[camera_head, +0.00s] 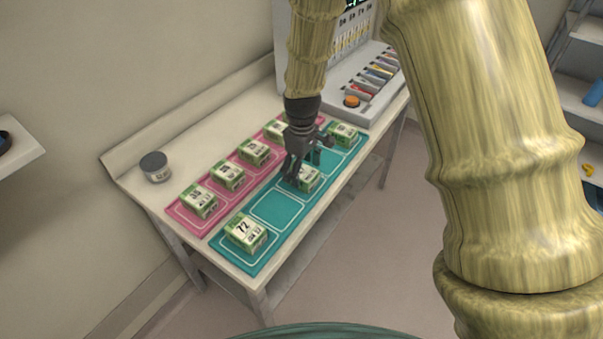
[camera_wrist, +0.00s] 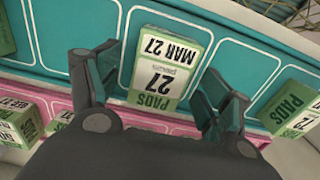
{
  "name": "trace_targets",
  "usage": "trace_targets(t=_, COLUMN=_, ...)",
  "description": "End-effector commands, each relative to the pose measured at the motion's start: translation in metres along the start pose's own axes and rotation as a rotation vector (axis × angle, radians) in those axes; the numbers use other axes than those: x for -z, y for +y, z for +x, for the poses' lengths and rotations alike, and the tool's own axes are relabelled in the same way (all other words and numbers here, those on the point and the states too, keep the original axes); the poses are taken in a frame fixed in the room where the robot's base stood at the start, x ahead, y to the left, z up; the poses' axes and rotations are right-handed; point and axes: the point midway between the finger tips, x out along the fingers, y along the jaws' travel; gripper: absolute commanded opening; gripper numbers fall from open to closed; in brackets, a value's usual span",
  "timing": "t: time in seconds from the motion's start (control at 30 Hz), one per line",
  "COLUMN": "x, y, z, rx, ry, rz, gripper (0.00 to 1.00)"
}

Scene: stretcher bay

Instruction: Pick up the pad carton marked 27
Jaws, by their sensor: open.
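The pad carton marked 27 (camera_wrist: 163,68) is green and white and lies in a cell of the teal mat (camera_head: 273,209). In the wrist view its label reads "PADS 27 MAR 27", upside down. In the head view the same carton (camera_head: 309,179) shows below my gripper, partly hidden by it. My gripper (camera_wrist: 160,95) is open, with one finger to each side of the carton's near part in the wrist view. I cannot tell whether a finger touches it. In the head view my gripper (camera_head: 305,168) points down over the teal mat.
A carton marked 72 (camera_head: 246,232) sits at the near end of the teal mat, another carton (camera_head: 342,133) at its far end. Several cartons stand on the pink mat (camera_head: 187,219) alongside. A grey round tin (camera_head: 155,166) is at left. A panel with an orange button (camera_head: 352,101) stands behind.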

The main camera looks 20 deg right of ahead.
Motion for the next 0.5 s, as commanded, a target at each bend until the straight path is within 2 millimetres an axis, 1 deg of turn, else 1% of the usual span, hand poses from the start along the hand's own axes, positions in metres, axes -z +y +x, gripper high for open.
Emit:
trace_targets(t=0.1, x=0.0, y=0.0, z=0.009, rx=0.0, ry=0.0, rz=-0.001, gripper=0.79)
trace_targets(t=0.2, x=0.0, y=0.0, z=0.014, rx=0.0, ry=0.0, rz=-0.001, gripper=0.79)
trace_targets(t=0.47, x=0.0, y=0.0, z=0.016, rx=-0.001, ry=0.001, rz=0.0, gripper=0.79)
trace_targets(t=0.5, x=0.0, y=0.0, z=0.016, rx=-0.001, ry=0.001, rz=0.0, gripper=0.77)
